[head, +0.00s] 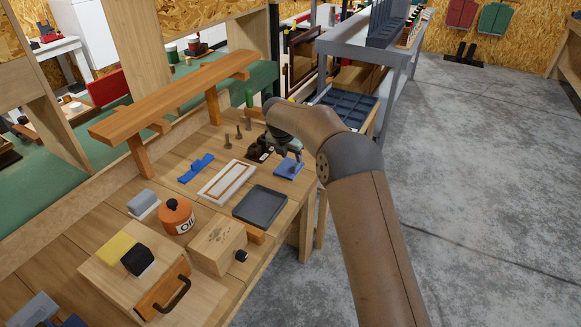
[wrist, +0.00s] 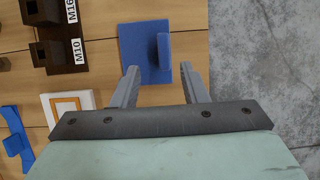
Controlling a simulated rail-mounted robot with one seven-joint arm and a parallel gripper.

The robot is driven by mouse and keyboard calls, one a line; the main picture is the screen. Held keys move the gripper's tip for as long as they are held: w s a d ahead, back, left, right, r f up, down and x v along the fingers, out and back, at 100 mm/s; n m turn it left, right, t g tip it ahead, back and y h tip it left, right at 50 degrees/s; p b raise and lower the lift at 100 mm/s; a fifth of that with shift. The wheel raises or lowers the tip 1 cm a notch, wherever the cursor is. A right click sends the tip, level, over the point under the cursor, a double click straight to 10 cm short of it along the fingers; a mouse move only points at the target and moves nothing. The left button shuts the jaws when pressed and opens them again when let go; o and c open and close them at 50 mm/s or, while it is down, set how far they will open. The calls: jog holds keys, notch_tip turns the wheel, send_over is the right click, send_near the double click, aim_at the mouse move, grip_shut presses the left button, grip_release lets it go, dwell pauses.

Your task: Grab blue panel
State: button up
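The blue panel (wrist: 134,50) is a flat square plate with an upright blue grip on it, lying on the bench in the wrist view. In the head view the panel (head: 285,172) is near the bench's right edge, partly hidden by my gripper (head: 288,150). In the wrist view my gripper (wrist: 159,69) is open, with its two fingers apart and nothing between them. The fingertips overlap the panel's near edge in the picture, and the upright grip lies just beyond them. I cannot tell the exact height above it.
A dark block labelled M10 (wrist: 65,56) stands left of the panel. Another blue piece (head: 196,168), a white frame (head: 227,182) and a dark tray (head: 260,206) lie nearby. A raised wooden shelf (head: 175,95) runs behind. Concrete floor lies right of the bench.

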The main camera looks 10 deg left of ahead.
aim_at(296, 163)
jog(key=shift+d+p+x, duration=0.15)
jog(key=shift+p+x, duration=0.3)
jog(key=shift+x, duration=1.05)
jog(key=shift+d+p+x, duration=0.2)
jog(key=shift+p+x, duration=0.25)
jog(key=shift+x, duration=1.05)
jog(key=shift+w+r, duration=0.15)
jog(key=shift+w, duration=0.05)
grip_shut()
